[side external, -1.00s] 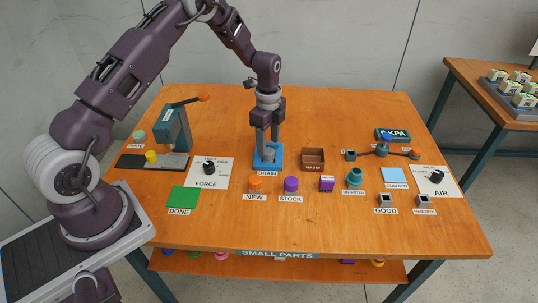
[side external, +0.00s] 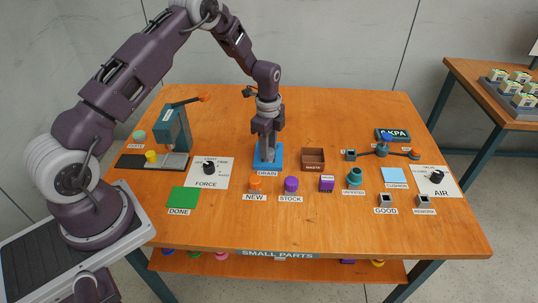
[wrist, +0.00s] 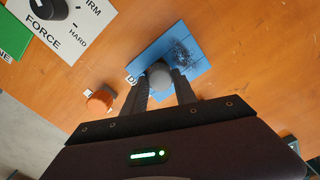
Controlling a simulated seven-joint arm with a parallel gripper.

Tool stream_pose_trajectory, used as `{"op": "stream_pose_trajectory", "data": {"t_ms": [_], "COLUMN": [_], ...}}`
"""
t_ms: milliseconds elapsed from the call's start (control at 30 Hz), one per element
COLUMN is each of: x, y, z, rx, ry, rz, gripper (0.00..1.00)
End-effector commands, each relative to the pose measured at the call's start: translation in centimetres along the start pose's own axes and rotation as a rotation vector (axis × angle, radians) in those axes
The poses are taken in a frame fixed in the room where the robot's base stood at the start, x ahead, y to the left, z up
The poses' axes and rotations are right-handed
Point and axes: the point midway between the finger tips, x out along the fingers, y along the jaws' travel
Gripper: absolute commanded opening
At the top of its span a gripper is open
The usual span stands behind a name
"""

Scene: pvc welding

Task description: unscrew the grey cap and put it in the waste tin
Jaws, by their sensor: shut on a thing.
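The grey cap (wrist: 158,72) sits between my fingertips over the blue drain pad in the wrist view. My gripper (side external: 267,152) points straight down above the pad and is shut on the cap; the fingers hide most of it in the side view. The blue drain pad (side external: 258,164) lies on the table and also shows in the wrist view (wrist: 152,55), with a dark speckled patch on it. What the cap is attached to below is hidden. The waste tin (side external: 313,155) is a brown open box to the right of the pad.
An orange part (side external: 255,184) and a purple part (side external: 291,184) stand in front of the pad. The FORCE dial panel (side external: 208,173) and a teal press (side external: 172,130) are to the left. Table space behind the tin is clear.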

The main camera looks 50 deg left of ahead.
Motion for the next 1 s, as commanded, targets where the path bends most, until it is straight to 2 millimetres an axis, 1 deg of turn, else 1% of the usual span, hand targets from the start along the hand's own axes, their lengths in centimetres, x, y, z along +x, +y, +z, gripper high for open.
{"op": "stream_pose_trajectory", "data": {"t_ms": [100, 200, 300, 500, 567, 700, 767, 833, 1000], "x": [-0.04, -0.04, -0.05, -0.06, -0.06, -0.06, -0.07, -0.07, -0.08], "y": [-0.02, -0.01, -0.02, -0.02, 0.0, 0.0, -0.02, -0.03, -0.04], "z": [-0.01, -0.04, -0.03, -0.03, -0.03, -0.06, -0.06, -0.02, -0.02], "rx": [-0.242, -0.409, -0.46, -0.478, -0.565, -0.854, -0.939, -0.98, -0.981], "ry": [0.0, 0.0, 0.0, 0.0, 0.0, 0.0, 0.0, 0.0, 0.001], "rz": [-0.001, -0.001, -0.001, -0.001, -0.001, -0.001, -0.001, -0.001, -0.001], "gripper": [0.0, 0.0, 0.0, 0.0, 0.0, 0.0, 0.0, 0.0, 0.0]}}
